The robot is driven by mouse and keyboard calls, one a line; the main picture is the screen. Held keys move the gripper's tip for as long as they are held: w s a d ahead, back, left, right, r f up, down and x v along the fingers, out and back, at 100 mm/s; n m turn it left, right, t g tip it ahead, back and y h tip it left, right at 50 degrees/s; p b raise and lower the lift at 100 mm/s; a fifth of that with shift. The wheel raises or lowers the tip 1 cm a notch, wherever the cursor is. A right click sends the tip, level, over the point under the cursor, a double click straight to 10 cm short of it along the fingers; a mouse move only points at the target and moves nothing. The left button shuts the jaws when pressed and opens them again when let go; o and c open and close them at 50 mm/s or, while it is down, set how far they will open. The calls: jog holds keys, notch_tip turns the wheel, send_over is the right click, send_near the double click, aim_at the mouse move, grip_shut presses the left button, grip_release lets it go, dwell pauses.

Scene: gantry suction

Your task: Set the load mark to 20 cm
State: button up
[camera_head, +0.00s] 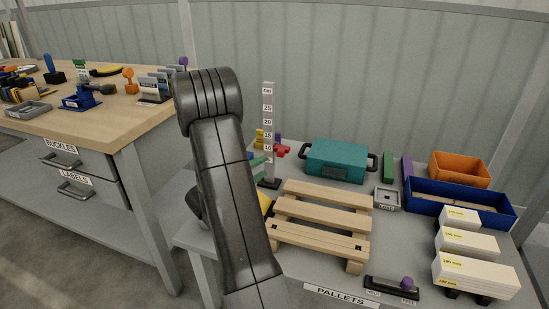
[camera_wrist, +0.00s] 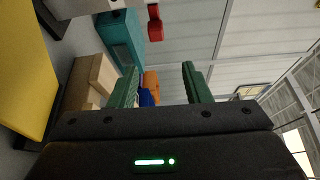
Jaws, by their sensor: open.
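The upright scale post (camera_head: 268,110) is marked in cm and stands on a dark base left of the pallet. A red piece (camera_head: 282,151) shows beside the post, level with roughly the 10 to 15 marks; it looks like the load mark, but its exact reading is unclear. In the wrist view, which is turned sideways, a red piece (camera_wrist: 154,22) is at the top, beyond the fingertips. My gripper (camera_wrist: 160,75) is open, with nothing between its green fingers. In the head view my arm hides most of it; a green finger part shows just left of the post.
A wooden pallet (camera_head: 322,212), a teal case (camera_head: 337,161), an orange bin (camera_head: 459,168) and a blue tray (camera_head: 462,203) are right of the post. Labelled white blocks (camera_head: 476,272) stand at the right front. A yellow object (camera_wrist: 22,65) is close at left in the wrist view.

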aim_at(279, 155)
jog(key=shift+n+t, duration=0.3)
jog(key=shift+n, duration=0.2)
jog(key=b+x, duration=0.1)
jog(key=x, duration=0.3)
jog(key=b+x, duration=0.1)
jog(key=x, duration=0.4)
jog(key=w+a+f+b+x, duration=0.1)
jog(key=x, duration=0.3)
jog(key=shift+w+d+b, duration=0.1)
jog(key=shift+w+b, duration=0.1)
jog(key=shift+b, duration=0.2)
grip_shut()
